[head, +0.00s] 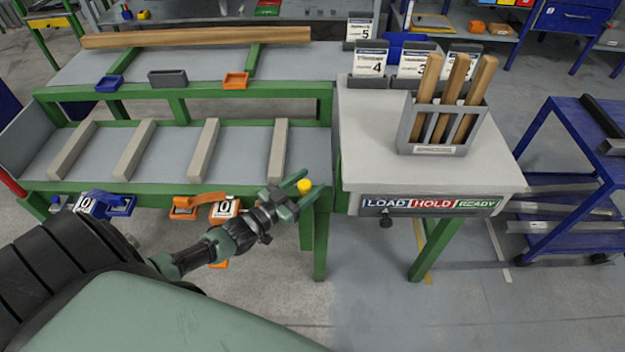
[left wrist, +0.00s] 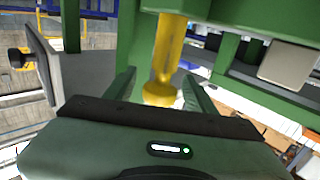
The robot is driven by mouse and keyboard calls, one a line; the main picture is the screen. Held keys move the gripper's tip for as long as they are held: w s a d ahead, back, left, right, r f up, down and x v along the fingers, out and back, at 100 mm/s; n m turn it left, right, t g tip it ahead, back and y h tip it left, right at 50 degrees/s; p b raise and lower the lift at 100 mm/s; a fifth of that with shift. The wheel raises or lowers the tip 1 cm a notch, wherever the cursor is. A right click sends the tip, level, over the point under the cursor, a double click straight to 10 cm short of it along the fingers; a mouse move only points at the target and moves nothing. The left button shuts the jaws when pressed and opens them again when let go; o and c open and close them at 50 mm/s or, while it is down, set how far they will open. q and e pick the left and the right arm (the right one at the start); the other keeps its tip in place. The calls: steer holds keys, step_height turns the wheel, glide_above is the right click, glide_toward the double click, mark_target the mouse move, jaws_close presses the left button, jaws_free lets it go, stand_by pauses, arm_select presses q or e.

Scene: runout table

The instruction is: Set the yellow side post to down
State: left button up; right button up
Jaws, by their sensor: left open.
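The yellow side post shows in the head view as a round yellow knob (head: 304,186) at the right end of the green runout table's front rail. In the left wrist view it is a yellow rod with a wider round end (left wrist: 161,94), running from the green frame toward my gripper. My left gripper (head: 313,181) is open at the post. In the left wrist view its two fingers (left wrist: 160,76) stand on either side of the yellow end; I cannot tell whether they touch it. My right gripper is in neither view.
A grey-topped stand (head: 370,170) with a LOAD/HOLD/READY strip (head: 428,204) is close on the right, carrying a holder of wooden bars (head: 437,135).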

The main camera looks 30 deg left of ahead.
mark_target(300, 190)
arm_select(q)
steer(key=v, duration=0.6)
steer(key=shift+s+a+f, duration=0.1)
stand_by(0.4)
